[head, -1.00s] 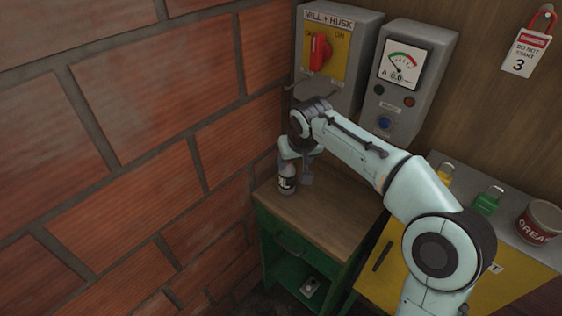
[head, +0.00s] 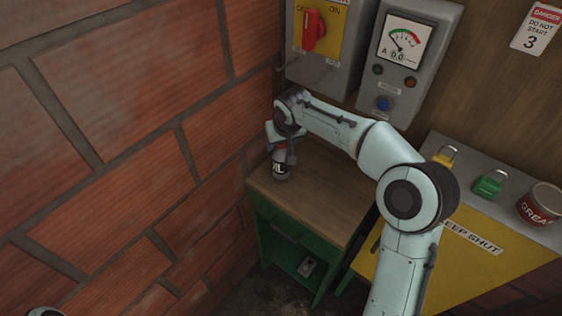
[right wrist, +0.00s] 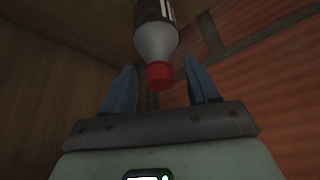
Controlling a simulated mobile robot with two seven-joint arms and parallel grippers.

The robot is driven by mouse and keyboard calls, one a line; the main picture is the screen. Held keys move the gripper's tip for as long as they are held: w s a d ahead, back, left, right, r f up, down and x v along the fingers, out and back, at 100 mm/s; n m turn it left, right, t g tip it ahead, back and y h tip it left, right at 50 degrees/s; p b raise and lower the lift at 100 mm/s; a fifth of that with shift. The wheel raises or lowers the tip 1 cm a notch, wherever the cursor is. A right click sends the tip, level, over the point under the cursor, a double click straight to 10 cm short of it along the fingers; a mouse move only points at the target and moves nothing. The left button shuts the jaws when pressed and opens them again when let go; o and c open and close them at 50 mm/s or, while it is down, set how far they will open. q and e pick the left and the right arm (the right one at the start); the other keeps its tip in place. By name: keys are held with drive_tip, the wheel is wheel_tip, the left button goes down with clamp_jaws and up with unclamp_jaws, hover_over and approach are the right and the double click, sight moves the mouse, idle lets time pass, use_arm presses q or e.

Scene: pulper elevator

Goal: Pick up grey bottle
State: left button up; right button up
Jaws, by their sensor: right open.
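The grey bottle (head: 280,170) stands upright on the wooden top of the small green cabinet (head: 325,200), near the brick wall. It has a dark label with white letters. In the right wrist view the bottle (right wrist: 156,42) shows its grey shoulder and red cap, in line with the gap between my fingers. My right gripper (head: 281,154) is over the bottle's top, with its fingers apart on either side; it also shows in the right wrist view (right wrist: 161,80). I cannot tell whether either finger touches the bottle. My left gripper is not in view.
The brick wall (head: 120,150) is close on the left. The switch box (head: 325,65) and meter box (head: 405,85) hang behind. A yellow cabinet (head: 440,265) on the right bears a yellow padlock (head: 445,157), a green padlock (head: 488,185) and a grease tin (head: 540,203).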

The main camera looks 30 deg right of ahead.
drive_tip(key=shift+c, duration=0.2)
clamp_jaws()
drive_tip(key=shift+r, duration=0.1)
